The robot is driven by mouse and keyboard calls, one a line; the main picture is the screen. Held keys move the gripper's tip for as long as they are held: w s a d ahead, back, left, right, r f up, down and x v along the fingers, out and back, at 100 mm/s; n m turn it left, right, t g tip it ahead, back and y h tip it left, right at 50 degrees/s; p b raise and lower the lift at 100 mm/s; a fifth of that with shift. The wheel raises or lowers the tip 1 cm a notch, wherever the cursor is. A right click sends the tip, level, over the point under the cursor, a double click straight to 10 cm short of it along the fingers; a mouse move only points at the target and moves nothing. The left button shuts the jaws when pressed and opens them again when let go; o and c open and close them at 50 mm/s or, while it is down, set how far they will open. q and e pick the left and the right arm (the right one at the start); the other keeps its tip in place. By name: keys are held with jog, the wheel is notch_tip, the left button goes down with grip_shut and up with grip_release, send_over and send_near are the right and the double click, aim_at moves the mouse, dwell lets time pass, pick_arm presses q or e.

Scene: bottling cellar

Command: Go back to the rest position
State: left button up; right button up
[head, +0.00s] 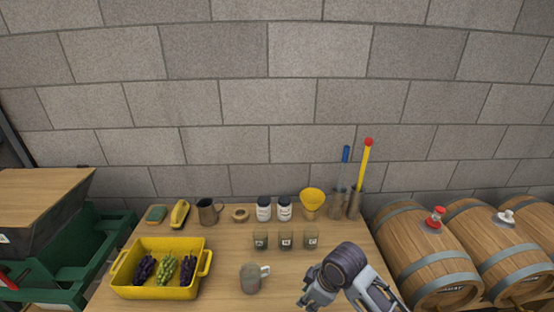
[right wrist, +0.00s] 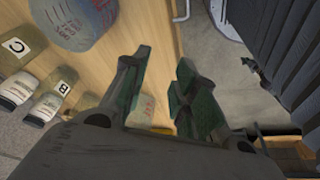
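My right gripper (head: 311,297) is at the front right of the wooden table, to the right of the grey-green mug (head: 250,279) and apart from it. In the right wrist view its two fingers (right wrist: 165,78) stand apart, with no object clearly held between them. The table's edge and the floor show beyond the fingers there. A rounded grey-blue vessel with red lettering (right wrist: 82,20) is at the top left of that view. My left gripper shows in neither view.
A yellow crate (head: 200,292) with grape bunches stands at the table's left. Several small labelled jars (head: 286,241) stand mid-table. Behind are white-labelled bottles (head: 264,211), a yellow funnel (head: 312,202) and tall tools in holders (head: 354,204). Barrels (head: 425,262) stand at the right.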

jog(key=s+d+f+m+t+h, duration=0.2)
jog(key=s+d+f+m+h, duration=0.1)
jog(key=s+d+m, duration=0.9)
notch_tip(320, 180, down, 32)
jog(key=s+d+n+g, duration=0.1)
jog(key=n+g, duration=0.1)
jog(key=s+d+f, duration=0.2)
jog(key=s+f, duration=0.8)
jog(key=s, duration=0.1)
jog(key=s+d+f+g, duration=0.1)
jog(key=s+d+f, duration=0.1)
jog(key=s+f, duration=0.8)
jog(key=shift+s+f, duration=0.2)
jog(key=shift+s, duration=0.7)
